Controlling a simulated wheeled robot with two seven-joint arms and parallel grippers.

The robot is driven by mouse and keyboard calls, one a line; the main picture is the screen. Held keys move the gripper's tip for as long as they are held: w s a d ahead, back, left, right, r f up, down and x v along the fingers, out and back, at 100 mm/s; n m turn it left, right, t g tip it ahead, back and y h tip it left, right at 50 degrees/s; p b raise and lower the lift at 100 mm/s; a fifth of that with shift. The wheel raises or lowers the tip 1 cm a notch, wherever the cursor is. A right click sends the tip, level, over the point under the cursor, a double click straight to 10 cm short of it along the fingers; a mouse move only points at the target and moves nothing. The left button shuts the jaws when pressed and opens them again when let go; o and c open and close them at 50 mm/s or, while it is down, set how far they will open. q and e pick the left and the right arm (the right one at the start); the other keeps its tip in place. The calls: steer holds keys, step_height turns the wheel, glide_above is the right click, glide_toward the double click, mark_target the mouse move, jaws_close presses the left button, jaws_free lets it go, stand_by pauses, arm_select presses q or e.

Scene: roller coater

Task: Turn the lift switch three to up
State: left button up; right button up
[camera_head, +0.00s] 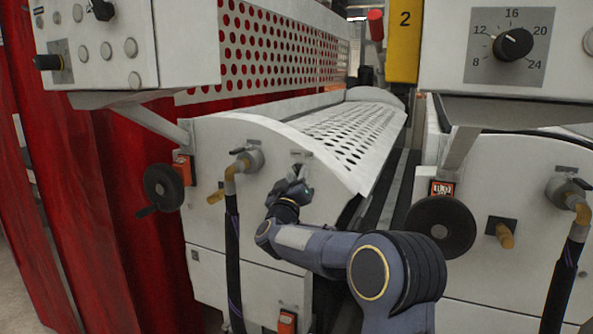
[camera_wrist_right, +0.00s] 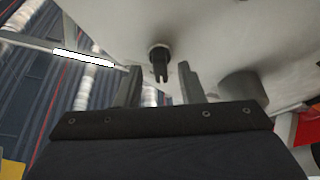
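A small black switch (camera_wrist_right: 158,55) with a forked knob sticks out of the white machine panel in the right wrist view. My right gripper (camera_wrist_right: 160,78) is open, with one finger on each side of the switch in the picture; no contact shows. In the head view my right gripper (camera_head: 299,186) is at the front of the white panel, just below a small label plate (camera_head: 300,156). The switch is hidden behind the gripper there. I cannot tell from the label which number it is. My left gripper is not in view.
A pipe fitting with a black hose (camera_head: 233,245) hangs left of the gripper. A black handwheel (camera_head: 164,188) is farther left, another (camera_head: 440,227) right. A perforated white cover (camera_head: 350,130) slopes above. A dial (camera_head: 513,44) is at upper right.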

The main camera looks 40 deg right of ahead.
steer(key=shift+w+d+r, duration=0.2)
steer(key=shift+w+d, duration=0.15)
steer(key=shift+d, duration=0.1)
jaws_close()
